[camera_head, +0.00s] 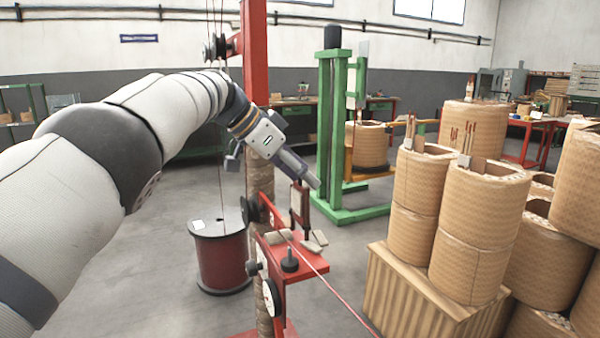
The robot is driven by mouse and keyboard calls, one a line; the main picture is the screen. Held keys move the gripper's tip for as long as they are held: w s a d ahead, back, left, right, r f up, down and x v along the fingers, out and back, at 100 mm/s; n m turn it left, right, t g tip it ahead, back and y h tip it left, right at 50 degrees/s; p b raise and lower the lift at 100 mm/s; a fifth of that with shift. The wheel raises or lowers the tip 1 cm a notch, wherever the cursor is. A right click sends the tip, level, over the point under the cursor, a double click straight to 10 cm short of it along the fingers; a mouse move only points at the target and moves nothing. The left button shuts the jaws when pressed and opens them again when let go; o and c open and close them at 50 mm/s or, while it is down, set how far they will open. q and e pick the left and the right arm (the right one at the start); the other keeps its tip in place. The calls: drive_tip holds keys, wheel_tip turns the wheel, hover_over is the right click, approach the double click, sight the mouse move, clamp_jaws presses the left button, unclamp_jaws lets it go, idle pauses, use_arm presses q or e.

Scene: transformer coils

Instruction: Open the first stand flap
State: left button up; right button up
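A red stand (297,268) with a small red shelf stands in the middle foreground. A small upright red and dark piece (300,205) rises from the shelf's back; I cannot tell for sure whether it is the flap or how far open it is. My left arm comes in from the left, and its gripper (312,181) points down and right, at the top of this upright piece. I cannot tell whether it touches it. The fingers are small and seen from the side, so their opening does not show. My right gripper is out of view.
Pale pads (314,241) and a black knob (290,261) sit on the shelf, and a red line runs off to the lower right. A dark red drum (221,262) stands left, a green stand (328,130) behind. Brown coils (473,235) on a wooden crate (405,300) crowd the right.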

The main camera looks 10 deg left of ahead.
use_arm(q)
drive_tip(key=shift+d+r, duration=0.1)
drive_tip(key=shift+r, duration=0.05)
drive_tip(key=o, duration=1.7)
drive_tip(key=shift+w, duration=0.1)
drive_tip(key=shift+o, duration=0.2)
drive_tip(key=v, duration=1.2)
